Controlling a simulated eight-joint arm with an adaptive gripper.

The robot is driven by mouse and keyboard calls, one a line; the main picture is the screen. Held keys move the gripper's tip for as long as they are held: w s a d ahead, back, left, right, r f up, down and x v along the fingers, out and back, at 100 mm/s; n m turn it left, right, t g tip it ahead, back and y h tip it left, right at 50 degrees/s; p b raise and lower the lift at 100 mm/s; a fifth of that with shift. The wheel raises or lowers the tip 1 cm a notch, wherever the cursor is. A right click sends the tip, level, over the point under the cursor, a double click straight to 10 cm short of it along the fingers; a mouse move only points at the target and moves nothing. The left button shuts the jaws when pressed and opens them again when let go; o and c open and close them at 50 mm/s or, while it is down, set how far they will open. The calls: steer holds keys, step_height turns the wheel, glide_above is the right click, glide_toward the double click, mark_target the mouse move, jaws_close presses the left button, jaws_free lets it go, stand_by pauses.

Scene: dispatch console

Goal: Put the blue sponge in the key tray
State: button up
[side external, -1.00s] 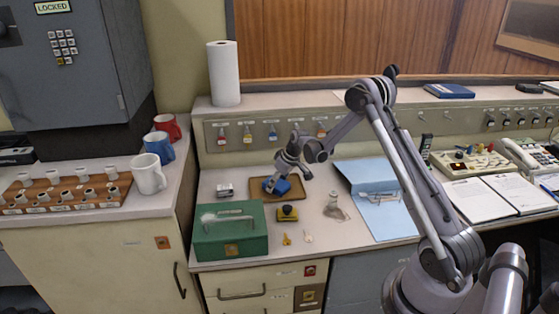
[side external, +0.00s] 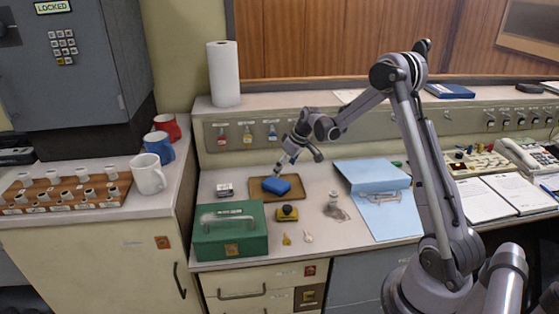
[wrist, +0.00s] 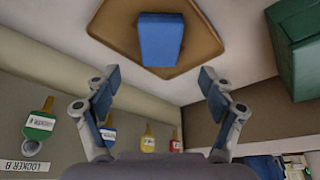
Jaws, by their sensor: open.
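The blue sponge (side external: 276,185) lies in the key tray (side external: 291,196), a shallow brown tray on the counter. In the wrist view the sponge (wrist: 160,40) rests inside the tray (wrist: 115,27), apart from my fingers. My gripper (side external: 287,160) is above the tray's back edge. In the wrist view my gripper (wrist: 158,92) has its two fingers spread wide, with nothing between them.
A green cash box (side external: 230,232) stands in front of the tray, with a black-and-yellow stamp-like item (side external: 287,213) and two small keys (side external: 287,239) nearby. A blue folder (side external: 385,200) lies to the right. Tagged keys (side external: 247,134) hang on the panel behind.

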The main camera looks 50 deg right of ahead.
steer(key=s+a+r, duration=0.4)
steer(key=a+r, duration=0.3)
steer(key=s+a+r, duration=0.4)
steer(key=a+r, duration=0.3)
steer(key=s+a+t, duration=0.2)
steer(key=s+a, duration=1)
steer(key=s, duration=0.1)
steer(key=shift+s+t, duration=0.3)
steer(key=shift+s, duration=0.1)
